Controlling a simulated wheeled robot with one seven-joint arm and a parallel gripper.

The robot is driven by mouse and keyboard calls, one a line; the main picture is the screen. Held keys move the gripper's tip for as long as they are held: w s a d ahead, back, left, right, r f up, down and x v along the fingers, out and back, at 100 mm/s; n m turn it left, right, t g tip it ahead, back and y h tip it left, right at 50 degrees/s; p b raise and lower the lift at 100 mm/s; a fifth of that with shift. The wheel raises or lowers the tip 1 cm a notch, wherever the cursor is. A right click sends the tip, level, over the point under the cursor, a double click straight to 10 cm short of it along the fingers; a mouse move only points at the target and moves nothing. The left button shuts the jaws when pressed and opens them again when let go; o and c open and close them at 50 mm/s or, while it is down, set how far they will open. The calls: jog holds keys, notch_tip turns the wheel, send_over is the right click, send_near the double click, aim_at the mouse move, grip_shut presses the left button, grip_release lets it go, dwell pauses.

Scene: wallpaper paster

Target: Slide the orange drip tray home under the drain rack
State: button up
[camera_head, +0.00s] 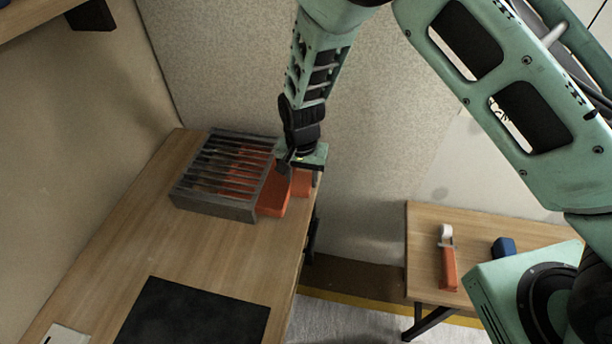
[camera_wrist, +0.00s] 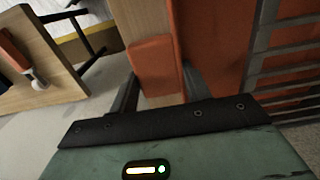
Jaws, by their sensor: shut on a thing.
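The orange drip tray (camera_head: 272,199) lies on the wooden table, partly under the grey slatted drain rack (camera_head: 213,208). Its orange interior shows between the slats, and its right end sticks out past the rack. My gripper (camera_head: 296,172) points down at this outer end and is shut on the tray's handle (camera_head: 301,184). In the wrist view the handle (camera_wrist: 152,52) shows between the two fingers (camera_wrist: 162,92), with the tray body (camera_wrist: 207,40) to its right and the rack bars (camera_wrist: 285,70) beyond. The exact finger contact is partly hidden.
A black mat (camera_head: 195,315) lies on the near part of the table (camera_head: 190,250). The table's right edge runs close beside the tray handle. A side table (camera_head: 490,225) at right holds an orange-handled roller (camera_head: 448,268) and a blue object (camera_head: 503,247). A wall stands behind.

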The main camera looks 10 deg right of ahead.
jog(key=shift+w+a, duration=0.3)
jog(key=shift+a, duration=0.35)
jog(key=shift+w+a, duration=0.25)
jog(key=shift+a, duration=0.4)
jog(key=shift+f, duration=0.35)
jog(key=o, duration=1.3)
notch_tip(320, 180, up, 17)
jog(key=b, duration=0.2)
jog(key=s+d+r+n, duration=0.2)
jog(key=s+d+n, duration=0.1)
jog(key=s, duration=0.6)
jog(key=s+d+r+n, duration=0.2)
jog(key=s+n, duration=0.3)
jog(key=s, duration=0.4)
jog(key=s+d+r+n, duration=0.3)
jog(key=s+n, duration=0.1)
jog(key=s, duration=0.6)
jog(key=shift+d+y, duration=0.3)
